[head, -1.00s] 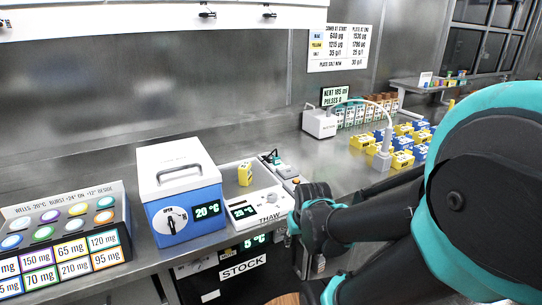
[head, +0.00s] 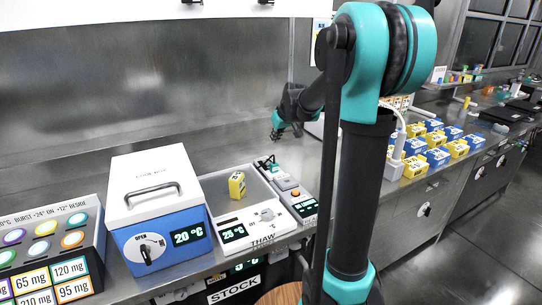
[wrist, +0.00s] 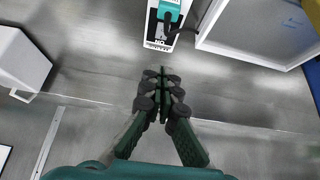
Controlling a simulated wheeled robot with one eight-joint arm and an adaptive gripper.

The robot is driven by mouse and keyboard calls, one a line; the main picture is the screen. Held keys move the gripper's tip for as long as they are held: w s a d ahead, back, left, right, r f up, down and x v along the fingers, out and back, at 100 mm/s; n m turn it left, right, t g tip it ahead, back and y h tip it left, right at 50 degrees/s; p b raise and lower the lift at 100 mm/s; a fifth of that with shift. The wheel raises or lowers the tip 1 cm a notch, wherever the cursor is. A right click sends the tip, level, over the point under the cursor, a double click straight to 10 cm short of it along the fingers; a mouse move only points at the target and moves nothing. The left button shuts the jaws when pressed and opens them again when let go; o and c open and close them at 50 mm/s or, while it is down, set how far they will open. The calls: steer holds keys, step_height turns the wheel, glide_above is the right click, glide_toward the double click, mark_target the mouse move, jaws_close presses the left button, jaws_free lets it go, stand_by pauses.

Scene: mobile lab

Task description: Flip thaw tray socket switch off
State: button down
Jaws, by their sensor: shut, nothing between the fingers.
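The white thaw tray (head: 216,190) has a yellow bottle-like block (head: 237,185) on it and a 25 °C display on its front. Right of it lies the grey socket strip (head: 300,197), with a dark plug and cable (head: 268,162) at its back end and an orange button. In the wrist view, the strip's end (wrist: 153,38) with a green plug (wrist: 168,10) and a small upside-down label is ahead of my fingers. My gripper (head: 277,134) is above the counter behind the strip, apart from it. In the wrist view my gripper (wrist: 161,72) is shut and empty. The switch position is not readable.
A blue and white cool box (head: 160,205) stands left of the tray. A white box (wrist: 20,62) is at left in the wrist view. Yellow and blue boxes (head: 436,157) stand at the right. Bare metal counter lies under my fingers.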

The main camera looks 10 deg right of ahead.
steer(key=shift+w+r, duration=0.1)
steer(key=shift+w, duration=0.15)
steer(key=shift+w+f, duration=0.15)
steer(key=shift+f, duration=0.1)
glide_above(267, 162)
steer(key=s, duration=0.1)
steer(key=f, duration=0.8)
steer(key=shift+s+d, duration=0.1)
steer(key=shift+d, duration=0.2)
steer(key=shift+s+d+f, duration=0.1)
steer(key=shift+s+f, duration=0.05)
steer(key=shift+f, duration=0.4)
steer(key=shift+s+f, duration=0.1)
steer(key=shift+f, duration=0.45)
steer(key=shift+s+f, duration=0.15)
steer(key=shift+f, duration=0.65)
